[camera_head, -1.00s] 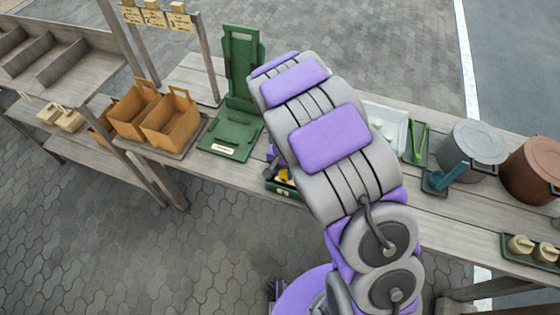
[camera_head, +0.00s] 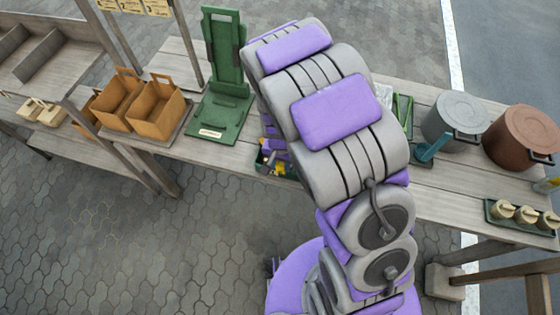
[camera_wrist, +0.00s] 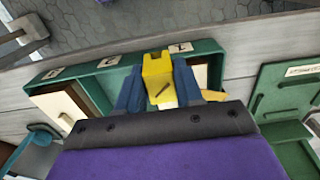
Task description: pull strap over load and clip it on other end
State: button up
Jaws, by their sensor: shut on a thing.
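My gripper (camera_wrist: 158,90) is shut on a yellow piece (camera_wrist: 157,65) between its two dark blue fingers in the wrist view. More yellow shows low beside the right finger; I cannot tell whether it is part of the same piece or a strap. The piece is over a green tray (camera_wrist: 225,46) with compartments and numbered labels along its rim. In the head view, yellow (camera_head: 265,159) shows at the bench's front edge, left of my arm, which hides most of that spot. I cannot make out the strap's other end or the load for certain.
A tan-and-dark block (camera_wrist: 62,108) lies in the tray's left part. A green stand (camera_head: 222,60) and brown boxes (camera_head: 155,108) are left on the bench. A grey pot (camera_head: 456,120), brown pot (camera_head: 522,135) and small jar tray (camera_head: 522,222) are right.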

jog(key=shift+r+p, duration=0.85)
jog(key=shift+r, duration=0.9)
